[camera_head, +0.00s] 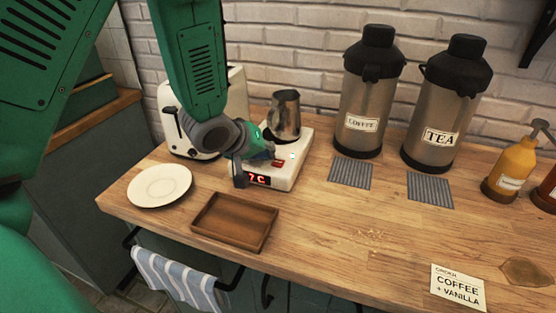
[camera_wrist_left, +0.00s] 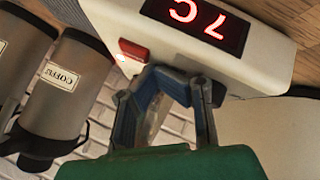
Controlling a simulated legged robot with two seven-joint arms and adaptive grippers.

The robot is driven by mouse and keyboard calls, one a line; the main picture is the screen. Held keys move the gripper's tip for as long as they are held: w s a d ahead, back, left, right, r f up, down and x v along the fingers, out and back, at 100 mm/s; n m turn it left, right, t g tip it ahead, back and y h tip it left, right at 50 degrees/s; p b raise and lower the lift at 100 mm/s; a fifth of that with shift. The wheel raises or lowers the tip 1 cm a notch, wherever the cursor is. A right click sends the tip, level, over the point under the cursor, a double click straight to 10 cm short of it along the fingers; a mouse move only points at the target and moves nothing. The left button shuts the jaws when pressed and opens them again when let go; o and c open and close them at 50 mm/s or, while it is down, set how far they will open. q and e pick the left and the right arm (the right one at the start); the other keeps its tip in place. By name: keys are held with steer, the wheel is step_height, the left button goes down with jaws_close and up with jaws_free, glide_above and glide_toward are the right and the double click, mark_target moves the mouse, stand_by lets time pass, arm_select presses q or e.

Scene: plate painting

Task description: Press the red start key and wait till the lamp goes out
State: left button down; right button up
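The white warmer (camera_head: 290,172) stands on the counter with a steel jug (camera_head: 285,115) on it. Its red digital display (camera_head: 258,180) is partly hidden by my left gripper; the wrist view shows "7 C" upside down on the display (camera_wrist_left: 197,20). A small lamp (camera_wrist_left: 124,60) glows white beside the key. My left gripper (camera_head: 267,152) is over the warmer, close to the key; its fingertips (camera_wrist_left: 168,74) meet, holding nothing visible. Contact with the key cannot be told. My right gripper is not seen.
A white plate (camera_head: 160,186) and an empty wooden tray (camera_head: 235,222) lie in front. A toaster (camera_head: 190,130) stands behind my left arm. Coffee (camera_head: 365,95) and tea (camera_head: 443,105) urns stand right of the warmer, with grey mats before them.

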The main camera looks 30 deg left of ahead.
mark_target(277, 162)
arm_select(q)
steer(key=shift+s+d+r+p, duration=0.1)
steer(key=shift+d+r+p, duration=0.15)
steer(key=shift+d+p, duration=0.25)
steer(key=shift+d+r+p, duration=0.3)
steer(key=shift+d+r, duration=0.05)
steer(key=shift+r, duration=0.15)
steer(key=shift+d+r+p, duration=0.65)
steer(key=shift+d+r, duration=0.15)
steer(key=shift+d, duration=0.25)
steer(key=shift+a+f, duration=0.1)
steer(key=shift+a, duration=0.3)
steer(key=r+p, duration=0.4)
steer(key=shift+d+r, duration=0.25)
steer(key=shift+d, duration=0.05)
steer(key=shift+a+r+p, duration=0.1)
steer(key=shift+r+p, duration=0.3)
steer(key=shift+p, duration=0.15)
steer(key=shift+f, duration=0.1)
steer(key=shift+a, duration=0.15)
